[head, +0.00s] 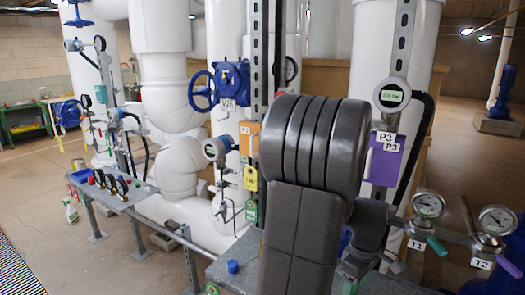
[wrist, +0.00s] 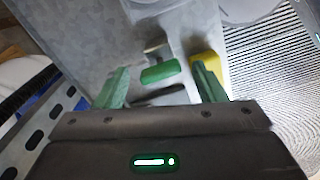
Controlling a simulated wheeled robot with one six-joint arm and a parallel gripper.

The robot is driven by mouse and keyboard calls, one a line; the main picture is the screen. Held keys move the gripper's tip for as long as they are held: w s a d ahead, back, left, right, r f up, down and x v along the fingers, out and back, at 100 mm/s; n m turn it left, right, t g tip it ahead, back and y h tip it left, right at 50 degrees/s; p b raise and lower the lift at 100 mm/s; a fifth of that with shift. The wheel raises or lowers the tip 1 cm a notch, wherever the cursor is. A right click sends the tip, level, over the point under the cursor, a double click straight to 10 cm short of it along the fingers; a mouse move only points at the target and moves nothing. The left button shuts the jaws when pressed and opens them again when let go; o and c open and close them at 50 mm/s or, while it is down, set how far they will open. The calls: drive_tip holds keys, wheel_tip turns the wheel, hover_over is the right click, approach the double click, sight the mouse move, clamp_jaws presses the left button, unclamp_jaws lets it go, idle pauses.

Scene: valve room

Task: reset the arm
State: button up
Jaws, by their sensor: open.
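My gripper (wrist: 162,82) shows in the wrist view with its two green fingers spread apart. A small green block-like piece (wrist: 160,72) appears in the gap between the fingers, against a grey metal surface (wrist: 95,45). I cannot tell how far it is from the fingers, and no contact is visible. A yellow piece (wrist: 206,64) lies just behind the right finger, which partly covers it. In the head view my dark grey arm fills the centre, and the gripper itself is hidden.
White pipes (head: 165,95) and a blue valve (head: 235,83) stand behind my arm. Gauges T1 (head: 428,204) and T2 (head: 497,220) are at right, beside a purple P3 plate (head: 385,158).

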drive_tip(key=m, duration=0.7)
drive_tip(key=m+b, duration=0.1)
drive_tip(key=m, duration=0.3)
drive_tip(key=shift+m, duration=1.7)
drive_tip(key=shift+r, duration=0.15)
